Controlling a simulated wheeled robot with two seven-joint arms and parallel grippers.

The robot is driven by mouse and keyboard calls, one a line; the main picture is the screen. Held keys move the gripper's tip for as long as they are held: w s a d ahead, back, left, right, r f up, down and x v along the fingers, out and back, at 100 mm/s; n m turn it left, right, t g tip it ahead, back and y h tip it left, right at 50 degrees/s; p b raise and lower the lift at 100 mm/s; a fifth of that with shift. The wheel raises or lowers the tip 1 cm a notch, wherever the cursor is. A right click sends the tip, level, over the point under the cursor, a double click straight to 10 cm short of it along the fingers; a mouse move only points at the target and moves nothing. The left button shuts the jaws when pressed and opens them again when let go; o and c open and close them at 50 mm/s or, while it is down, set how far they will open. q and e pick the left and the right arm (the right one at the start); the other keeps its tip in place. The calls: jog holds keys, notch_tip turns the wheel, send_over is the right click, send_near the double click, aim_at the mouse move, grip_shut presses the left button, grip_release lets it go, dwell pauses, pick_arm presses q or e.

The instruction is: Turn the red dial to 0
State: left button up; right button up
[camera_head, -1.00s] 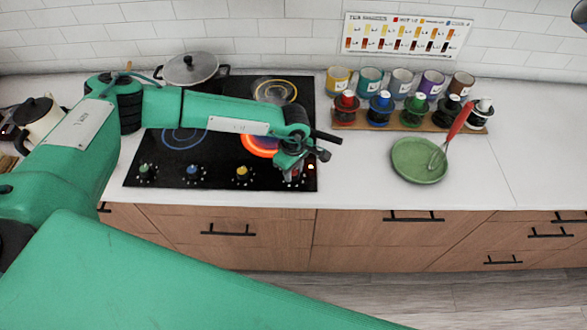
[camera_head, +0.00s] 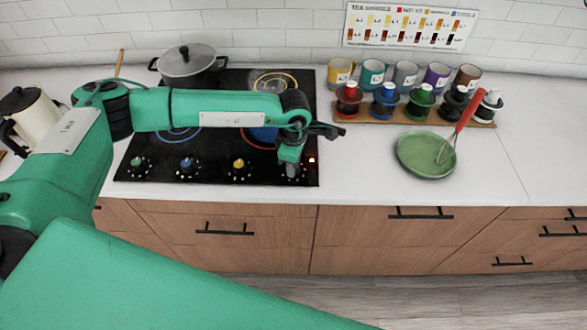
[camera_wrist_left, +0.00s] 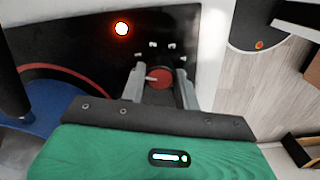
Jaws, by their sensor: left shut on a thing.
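The red dial (camera_wrist_left: 160,78) is on the black cooktop's front right corner. In the left wrist view it sits between the two fingers of my left gripper (camera_wrist_left: 161,88), which is shut on it. A pale pointer line on the dial points left in that view, with small white marks on the panel around it. In the head view my left gripper (camera_head: 291,172) reaches down over the dial and mostly hides it. An orange-red indicator light (camera_head: 312,160) glows beside it and also shows in the left wrist view (camera_wrist_left: 122,29). My right gripper is not in view.
Green (camera_head: 136,164), blue (camera_head: 187,164) and yellow (camera_head: 239,165) dials line the cooktop's front edge. A lidded pot (camera_head: 188,65) stands behind my forearm. Right of the cooktop are a green plate (camera_head: 412,156) with a red-handled whisk (camera_head: 466,113), and several cups and jars.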

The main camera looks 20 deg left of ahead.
pick_arm(q)
jog(key=shift+f+n+b, duration=0.1)
jog(key=shift+n+b, duration=1.4)
jog(key=shift+n, duration=0.1)
jog(key=o, duration=1)
jog(key=shift+c, duration=0.2)
notch_tip(320, 180, up, 14)
jog(key=b, duration=0.3)
jog(key=shift+b, duration=0.35)
